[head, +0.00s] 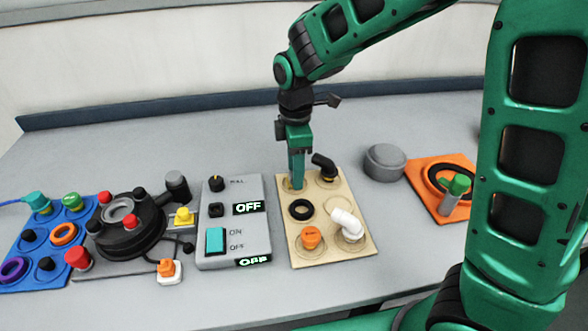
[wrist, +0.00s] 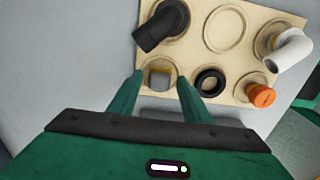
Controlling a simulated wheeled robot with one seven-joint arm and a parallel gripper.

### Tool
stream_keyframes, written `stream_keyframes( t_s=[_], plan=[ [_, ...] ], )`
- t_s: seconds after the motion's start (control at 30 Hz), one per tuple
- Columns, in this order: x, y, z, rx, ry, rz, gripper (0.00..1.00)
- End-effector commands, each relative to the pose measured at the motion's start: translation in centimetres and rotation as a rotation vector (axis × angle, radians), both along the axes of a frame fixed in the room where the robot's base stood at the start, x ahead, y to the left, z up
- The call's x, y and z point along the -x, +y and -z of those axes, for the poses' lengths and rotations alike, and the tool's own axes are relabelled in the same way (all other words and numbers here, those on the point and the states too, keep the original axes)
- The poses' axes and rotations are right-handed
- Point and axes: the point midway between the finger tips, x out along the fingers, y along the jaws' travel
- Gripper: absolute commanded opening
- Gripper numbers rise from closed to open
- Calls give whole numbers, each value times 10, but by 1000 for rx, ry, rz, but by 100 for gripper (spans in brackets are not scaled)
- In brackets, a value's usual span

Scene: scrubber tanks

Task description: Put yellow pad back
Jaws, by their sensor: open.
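My gripper (head: 296,182) is open and points down over the far-left place of the beige board (head: 364,246). In the wrist view my gripper (wrist: 160,77) has its fingers on either side of a small piece with a grey top and a yellowish part (wrist: 160,76). I see a gap at both sides. This piece is at its place on the board; in the head view the fingers mostly hide it. I cannot tell if it is the yellow pad.
The board also holds a black elbow (head: 324,165), a black ring (head: 301,209), a white elbow (head: 347,226) and an orange cap (head: 311,238). A grey switch box (head: 233,220) stands left. A grey round block (head: 384,161) and an orange board (head: 425,172) are right.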

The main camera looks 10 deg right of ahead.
Motion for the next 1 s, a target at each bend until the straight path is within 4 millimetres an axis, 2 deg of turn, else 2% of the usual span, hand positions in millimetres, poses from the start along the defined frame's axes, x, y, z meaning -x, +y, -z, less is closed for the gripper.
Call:
stream_keyframes(
  t_s=[0.17,0.4,0.6,0.8,1.0],
  plan=[
    [-1,1,-25,-4,-5,-1,44],
    [-1,1,-73,-3,-5,0,44],
    [-1,1,-104,-2,-3,-1,44],
    [0,1,-118,-1,-2,-1,44],
    [0,1,-119,-1,-1,-1,44]
  ],
)
